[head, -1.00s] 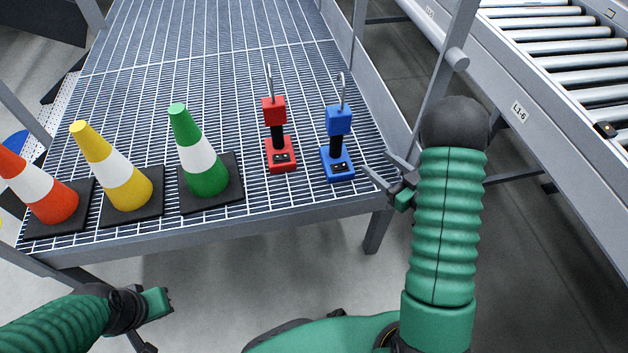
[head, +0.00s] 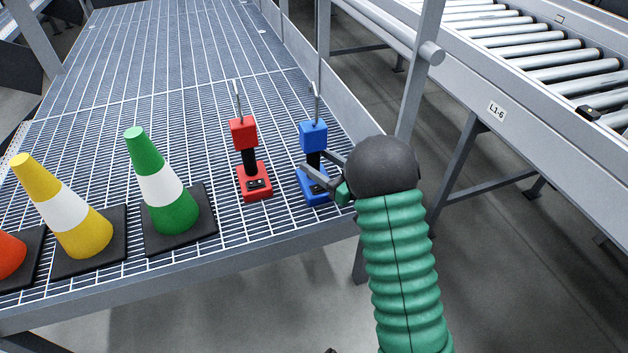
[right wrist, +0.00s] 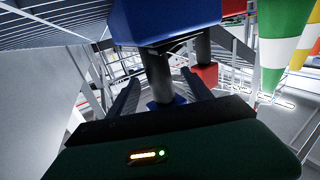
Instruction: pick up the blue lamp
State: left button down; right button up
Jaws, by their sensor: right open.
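The blue lamp (head: 314,137) stands upright on the grated platform near its right front corner, with a blue head, black stem, blue base and grey hook on top. My right gripper (head: 318,167) is at the lamp's stem height, coming from the right and partly hiding the stem and base. My left gripper is out of view.
A red lamp (head: 254,179) stands just left of the blue one. Green (head: 164,185), yellow (head: 70,222) and orange (head: 8,256) cones stand further left on the grating (head: 190,60). A railing post (head: 420,70) and roller conveyor (head: 530,60) are on the right.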

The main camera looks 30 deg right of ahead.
jog(key=shift+w+a+f, duration=0.2)
jog(key=shift+w+f, duration=0.05)
jog(key=shift+w, duration=0.5)
jog(key=shift+w+r, duration=0.2)
jog(key=shift+w, duration=0.05)
grip_shut()
